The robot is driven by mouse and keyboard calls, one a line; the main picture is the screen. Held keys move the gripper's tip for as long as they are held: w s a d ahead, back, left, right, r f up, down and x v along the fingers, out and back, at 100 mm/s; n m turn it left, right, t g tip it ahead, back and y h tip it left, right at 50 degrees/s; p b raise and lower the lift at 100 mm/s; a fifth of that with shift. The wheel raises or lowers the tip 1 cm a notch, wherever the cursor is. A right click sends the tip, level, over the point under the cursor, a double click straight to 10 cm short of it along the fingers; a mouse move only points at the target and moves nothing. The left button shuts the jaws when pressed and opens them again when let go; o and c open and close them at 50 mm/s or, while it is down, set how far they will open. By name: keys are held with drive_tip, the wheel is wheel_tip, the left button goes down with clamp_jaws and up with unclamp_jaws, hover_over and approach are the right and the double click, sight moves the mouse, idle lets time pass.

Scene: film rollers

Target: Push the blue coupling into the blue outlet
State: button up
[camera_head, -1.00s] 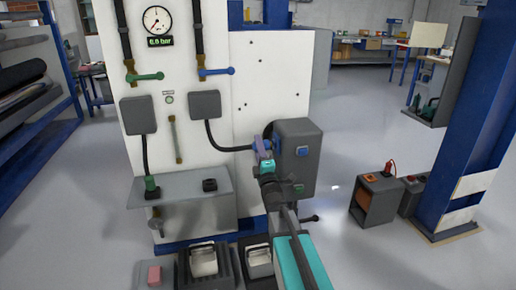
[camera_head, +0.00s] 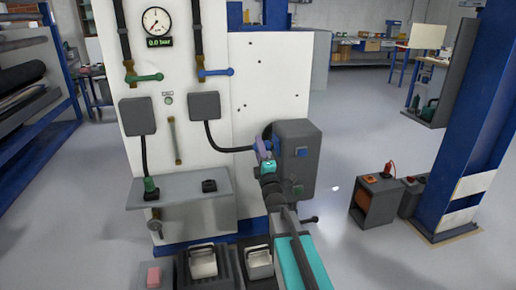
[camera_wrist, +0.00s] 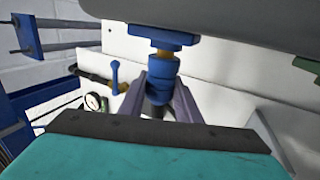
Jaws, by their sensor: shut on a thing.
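My gripper (camera_head: 265,155) is at the left side of a dark grey box (camera_head: 314,150). In the wrist view my gripper (camera_wrist: 163,82) is shut on the blue coupling (camera_wrist: 162,66), one finger on either side. The blue outlet (camera_wrist: 160,33) is a blue flange on the box, with a short brass part showing between it and the coupling. The coupling is roughly in line with the outlet and meets or nearly meets the brass; I cannot tell whether it is seated. In the head view the coupling and outlet are largely hidden by my gripper.
A black hose (camera_head: 223,145) runs from a grey wall box (camera_head: 205,106) towards my gripper. A blue-handled valve (camera_head: 217,71) and a gauge (camera_head: 156,20) reading 0.0 bar are on the white panel. A grey shelf (camera_head: 185,192) stands left of my arm.

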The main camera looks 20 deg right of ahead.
drive_tip(key=shift+d, duration=0.45)
drive_tip(key=o, duration=1.3)
drive_tip(key=shift+d, duration=0.1)
drive_tip(key=shift+c, duration=0.2)
drive_tip(key=shift+s, duration=0.15)
drive_tip(key=p+v, duration=0.9)
drive_tip(key=v, duration=0.4)
drive_tip(key=shift+s, duration=0.25)
drive_tip(key=shift+f, duration=0.15)
idle(0.4)
